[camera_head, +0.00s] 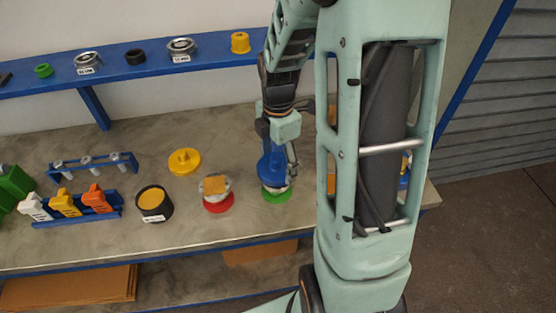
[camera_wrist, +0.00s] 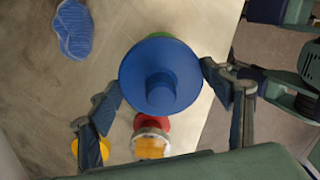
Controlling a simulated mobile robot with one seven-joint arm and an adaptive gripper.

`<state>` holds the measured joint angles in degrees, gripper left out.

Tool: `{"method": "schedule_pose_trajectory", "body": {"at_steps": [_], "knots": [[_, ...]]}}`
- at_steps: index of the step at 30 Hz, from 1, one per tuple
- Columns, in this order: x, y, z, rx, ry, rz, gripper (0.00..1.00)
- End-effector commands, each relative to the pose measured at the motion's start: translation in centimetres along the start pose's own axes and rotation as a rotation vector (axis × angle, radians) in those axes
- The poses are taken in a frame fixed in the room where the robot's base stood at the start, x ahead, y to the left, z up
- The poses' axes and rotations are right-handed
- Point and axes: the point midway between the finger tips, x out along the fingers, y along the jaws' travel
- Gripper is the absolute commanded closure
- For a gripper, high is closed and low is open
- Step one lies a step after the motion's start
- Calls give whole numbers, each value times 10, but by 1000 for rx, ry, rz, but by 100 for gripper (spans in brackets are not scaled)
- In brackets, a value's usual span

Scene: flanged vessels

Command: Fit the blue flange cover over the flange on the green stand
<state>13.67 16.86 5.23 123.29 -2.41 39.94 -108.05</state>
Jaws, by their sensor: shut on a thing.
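The blue flange cover (camera_wrist: 160,78) is a round disc with a raised hub. My gripper (camera_head: 276,168) is shut on it, with one finger at each side of its rim in the wrist view. In the head view the blue cover (camera_head: 271,172) is upright, directly above the green stand (camera_head: 277,196). A sliver of the pale metal flange (camera_head: 282,187) shows between cover and stand. The cover hides most of the flange, so I cannot tell whether it touches or sits on it. In the wrist view only a green edge (camera_wrist: 184,46) shows behind the cover.
A red stand (camera_head: 218,206) with a metal flange and orange top is close on the left. A black pot (camera_head: 154,205), a yellow cover (camera_head: 185,161) and a blue rack (camera_head: 92,212) stand farther left. A blue shelf (camera_head: 130,68) runs behind. A blue ribbed thing (camera_wrist: 74,28) lies nearby.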

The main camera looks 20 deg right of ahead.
Motion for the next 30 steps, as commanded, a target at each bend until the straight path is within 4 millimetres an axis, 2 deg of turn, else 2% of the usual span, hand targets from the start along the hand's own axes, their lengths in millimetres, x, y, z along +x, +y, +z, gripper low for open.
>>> {"method": "schedule_pose_trajectory", "body": {"at_steps": [30], "knots": [[32,0,0,0,0,-1,51]]}}
